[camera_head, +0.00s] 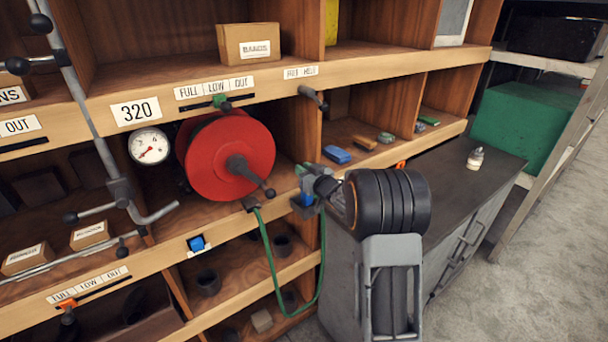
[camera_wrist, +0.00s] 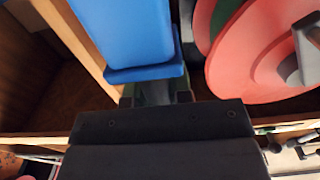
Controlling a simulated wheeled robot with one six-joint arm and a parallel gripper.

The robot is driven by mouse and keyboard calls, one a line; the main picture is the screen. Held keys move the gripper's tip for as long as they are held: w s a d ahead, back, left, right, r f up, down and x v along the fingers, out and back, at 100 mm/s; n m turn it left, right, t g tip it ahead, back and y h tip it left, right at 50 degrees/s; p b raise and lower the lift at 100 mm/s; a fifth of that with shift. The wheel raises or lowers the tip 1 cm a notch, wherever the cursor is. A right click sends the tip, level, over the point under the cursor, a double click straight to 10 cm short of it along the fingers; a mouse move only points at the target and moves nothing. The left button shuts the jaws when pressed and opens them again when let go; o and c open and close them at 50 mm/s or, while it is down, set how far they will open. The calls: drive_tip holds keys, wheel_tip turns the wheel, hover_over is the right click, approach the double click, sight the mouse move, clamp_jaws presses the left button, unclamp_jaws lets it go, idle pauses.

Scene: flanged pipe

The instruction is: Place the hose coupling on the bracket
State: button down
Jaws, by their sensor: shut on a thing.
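My gripper (camera_head: 310,186) is at the shelf front, right of the red reel, with its jaws shut on the hose coupling. The coupling is mostly hidden by the jaws; a bit of green shows between the fingers in the wrist view (camera_wrist: 156,93). A green hose (camera_head: 269,262) runs from under the reel, hangs in a loop and rises to my gripper. A blue block (camera_head: 307,199) shows just below the fingertips and looms large in the wrist view (camera_wrist: 125,35). I cannot tell whether it belongs to the bracket, nor whether the coupling touches it.
The red reel (camera_head: 217,160) with its crank handle (camera_head: 248,174) stands out close to the left of my gripper. A gauge (camera_head: 149,146) and a blue switch (camera_head: 196,243) are further left. A grey cabinet (camera_head: 455,180) stands to the right. Levers jut from the shelf edges.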

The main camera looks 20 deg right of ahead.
drive_tip(key=shift+f, duration=0.75)
drive_tip(key=shift+f, duration=0.2)
drive_tip(key=c, duration=1)
unclamp_jaws()
drive_tip(key=shift+c, duration=0.2)
drive_tip(key=shift+r, duration=0.1)
